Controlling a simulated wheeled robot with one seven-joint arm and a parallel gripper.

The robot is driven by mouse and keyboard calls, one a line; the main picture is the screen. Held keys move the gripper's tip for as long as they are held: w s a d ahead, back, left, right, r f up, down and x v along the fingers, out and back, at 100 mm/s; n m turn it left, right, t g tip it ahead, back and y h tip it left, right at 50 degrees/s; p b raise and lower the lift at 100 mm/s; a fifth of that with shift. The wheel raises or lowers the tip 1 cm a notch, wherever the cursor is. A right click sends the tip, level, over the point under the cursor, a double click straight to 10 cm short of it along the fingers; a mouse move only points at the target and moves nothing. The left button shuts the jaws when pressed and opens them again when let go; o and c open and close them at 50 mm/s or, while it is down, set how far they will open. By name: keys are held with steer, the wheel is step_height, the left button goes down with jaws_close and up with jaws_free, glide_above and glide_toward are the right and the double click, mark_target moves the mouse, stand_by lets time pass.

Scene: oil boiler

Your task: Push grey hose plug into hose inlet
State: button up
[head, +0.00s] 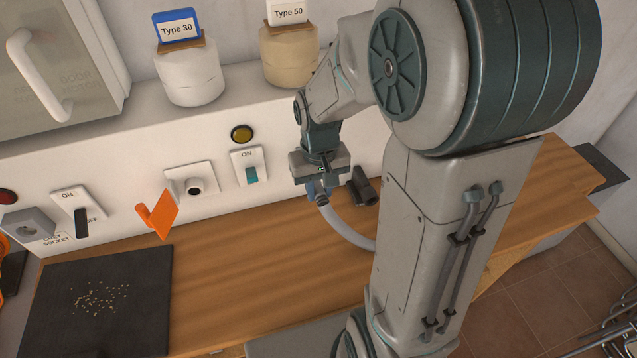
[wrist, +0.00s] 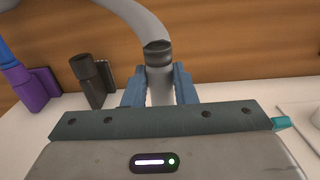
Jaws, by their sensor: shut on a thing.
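My gripper (head: 317,190) is shut on the grey hose plug, in front of the white wall panel and above the wooden counter. In the wrist view the blue fingers (wrist: 158,75) close on both sides of the plug (wrist: 159,88), and a dark collar and the grey hose (wrist: 140,15) lead away from it. In the head view the hose (head: 345,230) curves down and right behind my arm. The hose inlet (head: 194,186), a white square plate with a round dark-holed socket, is on the panel, left of my gripper and apart from it. The plug's tip is hidden.
A dark holder (head: 363,187) is on the panel just right of my gripper; a teal switch (head: 251,173) lies between gripper and inlet. An orange flap (head: 158,214) sticks out left of the inlet. A purple holder (wrist: 36,90) shows in the wrist view. The counter's middle is clear.

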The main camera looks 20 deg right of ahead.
steer(key=shift+s, duration=1.7)
steer(key=s+a+b, duration=0.3)
steer(key=a+b, duration=0.1)
steer(key=a, duration=2.2)
steer(key=shift+w, duration=0.1)
steer(key=shift+w, duration=2.3)
steer(key=shift+w, duration=1.95)
steer(key=o, duration=1.1)
steer(key=shift+w, duration=0.1)
steer(key=shift+c, duration=0.2)
